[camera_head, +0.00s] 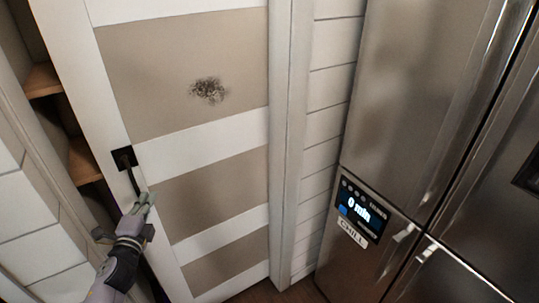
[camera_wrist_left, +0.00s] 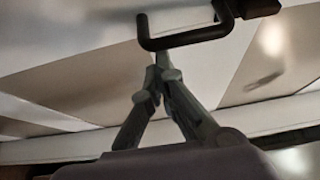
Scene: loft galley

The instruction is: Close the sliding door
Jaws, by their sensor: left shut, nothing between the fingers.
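The sliding door (camera_head: 200,140) has a white frame and beige panels. It stands partly open, with a gap along its left edge. Its black handle (camera_head: 124,158) is on the left stile and also shows at the top of the left wrist view (camera_wrist_left: 190,38). My left gripper (camera_head: 146,200) is just below the handle, close to the stile. In the left wrist view its fingertips (camera_wrist_left: 157,76) are together and empty, near the bend of the handle bar. I cannot tell whether they touch it. My right gripper is not in view.
Wooden shelves (camera_head: 84,160) show through the gap at the left, beside a white tiled wall (camera_head: 25,225). A white post (camera_head: 287,140) borders the door's right side. A steel fridge (camera_head: 410,110) with a lit display (camera_head: 360,210) stands at the right.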

